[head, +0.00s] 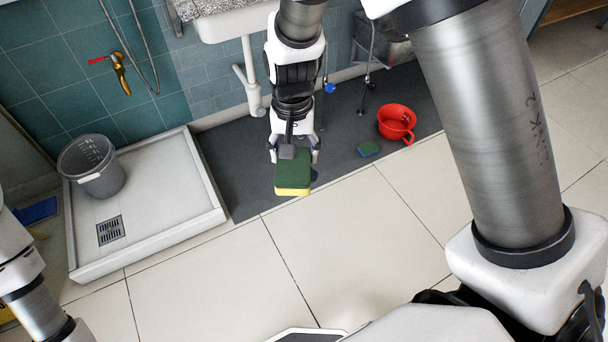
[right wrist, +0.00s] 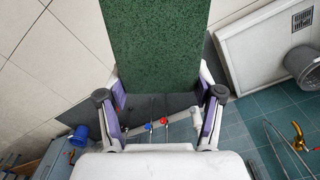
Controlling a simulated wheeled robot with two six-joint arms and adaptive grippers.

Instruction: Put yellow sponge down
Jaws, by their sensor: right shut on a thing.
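The yellow sponge (head: 293,191) has a dark green scouring top, and its yellow side faces the front in the head view. My right gripper (head: 293,158) is shut on it, with one finger on each side. The sponge appears held in the air, over the front edge of the dark mat (head: 240,185); its exact height I cannot tell. In the right wrist view the green face of the sponge (right wrist: 160,45) extends out past the fingers of the right gripper (right wrist: 160,92). Part of my left arm shows at the left edge of the head view, without its gripper.
A white shower tray (head: 160,225) with a grey bucket (head: 92,167) stands left. A red pot (head: 397,122) and a small blue-green sponge (head: 368,149) lie on the mat to the right. A white basin (head: 235,22) hangs behind. The tiled floor (head: 345,235) in front is clear.

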